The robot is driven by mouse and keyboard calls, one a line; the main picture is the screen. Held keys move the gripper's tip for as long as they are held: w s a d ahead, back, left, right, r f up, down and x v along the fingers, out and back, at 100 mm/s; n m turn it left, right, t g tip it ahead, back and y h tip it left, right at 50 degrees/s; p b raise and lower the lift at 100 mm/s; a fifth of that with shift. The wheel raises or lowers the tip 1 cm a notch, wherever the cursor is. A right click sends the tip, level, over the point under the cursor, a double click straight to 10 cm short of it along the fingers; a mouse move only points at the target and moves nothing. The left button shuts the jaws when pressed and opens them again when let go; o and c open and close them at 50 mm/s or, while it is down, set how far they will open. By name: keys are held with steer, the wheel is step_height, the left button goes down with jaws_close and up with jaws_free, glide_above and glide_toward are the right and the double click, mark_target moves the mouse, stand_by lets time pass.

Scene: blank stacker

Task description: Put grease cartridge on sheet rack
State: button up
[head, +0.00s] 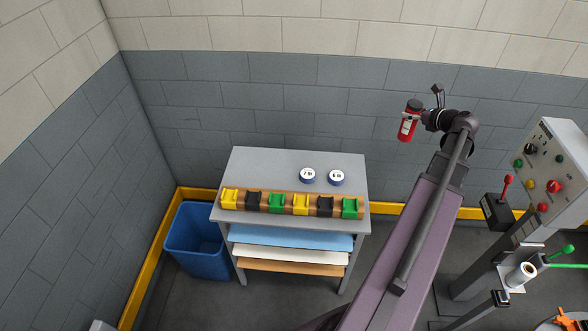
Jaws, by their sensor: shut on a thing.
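The grease cartridge (407,128) is a red cylinder with a black cap and a pale label. It is upright in the air, to the right of the sheet rack and above its top. My gripper (423,115) is shut on it from the right; the fingertips are small and partly hidden. The sheet rack (262,165) is a grey table-like stand with blue, white and orange-brown sheets on shelves below its top. It stands against the back wall, left of my gripper and apart from it.
On the rack top are two round tins (308,176) and a wooden strip of yellow, black and green blocks (276,203). The back left of the top is bare. A blue bin (197,242) stands left of the rack. A control panel (560,165) stands at the right.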

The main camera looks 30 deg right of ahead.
stand_by(0.3)
steer(key=w+a+f+n+y+b, duration=0.2)
steer(key=w+a+f+b, duration=0.3)
steer(key=w+a, duration=0.4)
steer(key=w+a+f+n+g+y+b, duration=0.1)
steer(key=w+a+f+n+y+b, duration=0.1)
steer(key=w+a+f+b, duration=0.4)
steer(key=w+a+f+n+g+y+b, duration=0.1)
steer(key=w+a+f+b, duration=0.4)
steer(key=w+a, duration=0.9)
steer(key=a+n+y, duration=0.1)
steer(key=a+y, duration=0.1)
steer(key=a, duration=0.3)
steer(key=shift+w+f+b, duration=0.25)
steer(key=shift+f+b, duration=0.1)
steer(key=shift+b, duration=0.05)
step_height(320, 180, down, 6)
steer(key=b, duration=0.6)
steer(key=shift+f, duration=0.15)
steer(key=shift+d, duration=0.1)
steer(key=shift+f+b, duration=1.9)
steer(key=shift+b, duration=0.15)
